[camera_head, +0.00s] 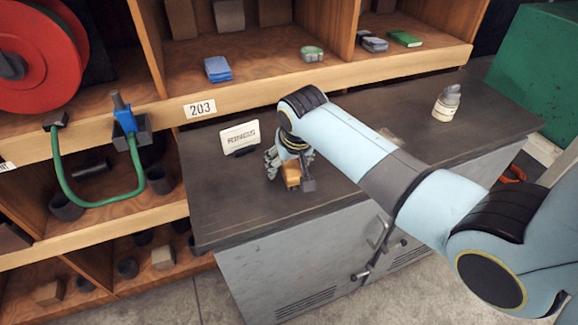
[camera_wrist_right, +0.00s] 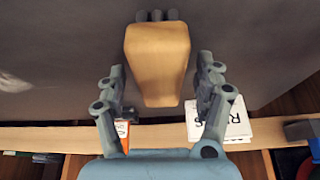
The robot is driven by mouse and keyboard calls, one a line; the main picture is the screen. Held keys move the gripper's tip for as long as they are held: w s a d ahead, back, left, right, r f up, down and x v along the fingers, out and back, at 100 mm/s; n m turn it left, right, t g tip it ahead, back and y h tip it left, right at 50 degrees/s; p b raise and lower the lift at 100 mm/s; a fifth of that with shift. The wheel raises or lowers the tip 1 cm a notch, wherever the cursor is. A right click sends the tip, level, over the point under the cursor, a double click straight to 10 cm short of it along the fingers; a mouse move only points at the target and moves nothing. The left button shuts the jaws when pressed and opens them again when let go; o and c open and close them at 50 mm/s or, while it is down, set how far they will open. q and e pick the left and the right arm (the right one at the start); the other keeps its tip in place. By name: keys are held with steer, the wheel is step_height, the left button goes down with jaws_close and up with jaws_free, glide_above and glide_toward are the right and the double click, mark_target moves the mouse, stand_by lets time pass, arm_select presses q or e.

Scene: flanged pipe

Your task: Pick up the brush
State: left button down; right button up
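A wooden block-like piece, likely the brush (camera_head: 291,174), is on the dark cabinet top, left of centre in the head view. In the right wrist view the brush (camera_wrist_right: 157,62) shows as a tapered tan body with dark grey rounded ends at its top edge. No bristles can be made out. My right gripper (camera_head: 287,165) is low over it, pointing down. In the wrist view my right gripper (camera_wrist_right: 161,85) is open, one finger on each side of the tan body, with a gap on both sides. My left gripper is not in view.
A white sign card (camera_head: 239,136) stands just left of the right gripper. A labelled jar (camera_head: 446,103) stands at the cabinet's far right. Wooden shelves (camera_head: 280,84) rise behind, with a blue block (camera_head: 217,69) on them. A green hose (camera_head: 100,202) hangs at left. The cabinet top's left front is clear.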

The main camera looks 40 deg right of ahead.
steer(key=c, duration=1.3)
steer(key=shift+r, duration=0.15)
steer(key=shift+r, duration=0.25)
steer(key=r, duration=0.2)
steer(key=r+b, duration=0.1)
steer(key=r, duration=0.1)
steer(key=shift+s+d, duration=0.15)
steer(key=shift+d, duration=0.1)
steer(key=shift+s+d+r+b, duration=0.2)
steer(key=shift+s+d+r, duration=0.95)
steer(key=shift+s+d, duration=0.2)
steer(key=shift+s+d+r+b, duration=0.2)
steer(key=shift+s+d+r, duration=0.95)
steer(key=shift+s, duration=0.2)
steer(key=shift+s+d+r+b, duration=0.2)
steer(key=shift+s+d+r, duration=0.9)
steer(key=shift+s+d, duration=0.25)
